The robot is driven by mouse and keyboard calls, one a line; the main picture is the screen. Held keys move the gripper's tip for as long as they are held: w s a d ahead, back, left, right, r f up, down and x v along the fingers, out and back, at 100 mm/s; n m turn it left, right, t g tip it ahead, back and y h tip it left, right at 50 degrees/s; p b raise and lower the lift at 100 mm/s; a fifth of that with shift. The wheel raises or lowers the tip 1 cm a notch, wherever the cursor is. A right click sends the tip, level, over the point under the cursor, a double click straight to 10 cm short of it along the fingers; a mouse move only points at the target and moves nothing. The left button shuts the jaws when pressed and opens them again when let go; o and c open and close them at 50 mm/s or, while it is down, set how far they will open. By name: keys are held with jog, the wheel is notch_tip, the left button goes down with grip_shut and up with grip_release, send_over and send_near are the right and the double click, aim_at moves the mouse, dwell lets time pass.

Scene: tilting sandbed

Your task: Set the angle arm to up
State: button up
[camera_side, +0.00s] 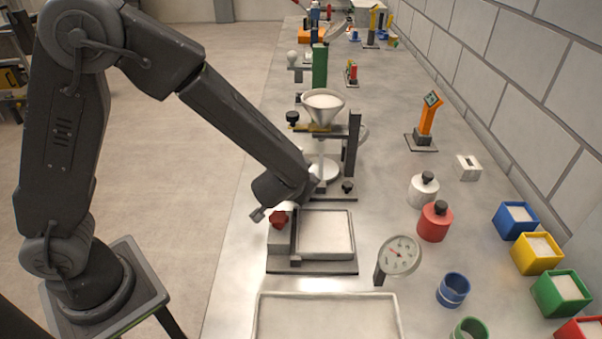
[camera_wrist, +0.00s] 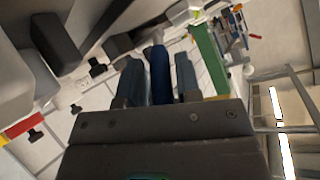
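The tilting sandbed, with its tray of pale sand (camera_side: 350,233) on a dark base, lies in the middle of the side view. A red knob (camera_side: 279,219) sits on its left edge, next to a dark upright bar (camera_side: 295,238). I cannot tell for sure which part is the angle arm. My gripper (camera_wrist: 157,62) shows two grey fingers in the wrist view, with a dark blue piece (camera_wrist: 159,75) between them. Whether they grip it is unclear. In the side view my wrist is just above and behind the red knob and hides the fingers.
A funnel stand (camera_side: 324,98) is close behind the sandbed, with a green post (camera_side: 320,65) beyond. Several coloured sand boxes line the wall. A large tray (camera_side: 262,305) is in front.

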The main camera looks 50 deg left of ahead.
jog(key=shift+o, duration=1.2)
jog(key=shift+r, duration=0.1)
jog(key=v, duration=1.3)
jog(key=shift+s+d+r, duration=0.15)
jog(key=shift+s+r, duration=0.05)
jog(key=shift+s, duration=0.1)
